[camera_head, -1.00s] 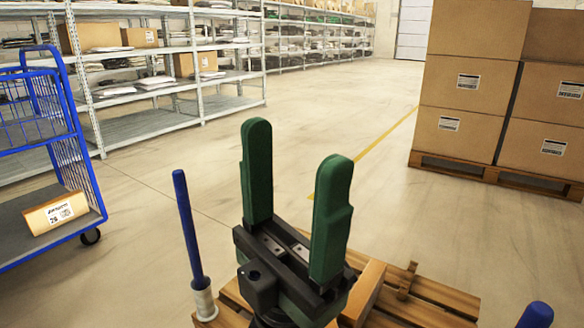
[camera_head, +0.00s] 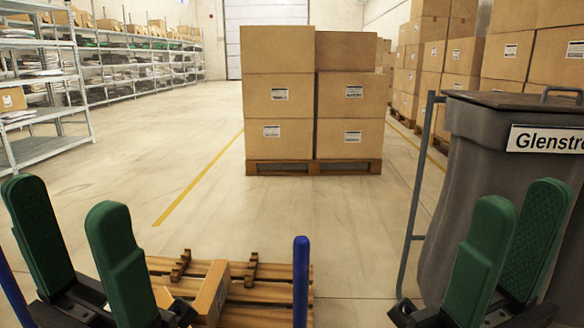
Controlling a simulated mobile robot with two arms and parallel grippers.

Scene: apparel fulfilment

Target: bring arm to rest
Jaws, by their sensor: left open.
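My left gripper (camera_head: 66,200) is at the lower left of the head view. Its two green fingers point up, stand wide apart and have nothing between them. My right gripper (camera_head: 519,200) is at the lower right, in front of the grey bin. Its green fingers also point up; they partly overlap from this angle, but a gap shows between them and I see nothing held. Both wrists are cut off by the bottom edge.
A wooden pallet (camera_head: 262,292) with a small cardboard box (camera_head: 212,292) lies low in front, beside a blue post (camera_head: 301,280). A grey bin (camera_head: 482,155) stands close at right. Stacked cartons (camera_head: 279,100) are ahead. Shelving (camera_head: 45,150) lines the left. Open floor lies between.

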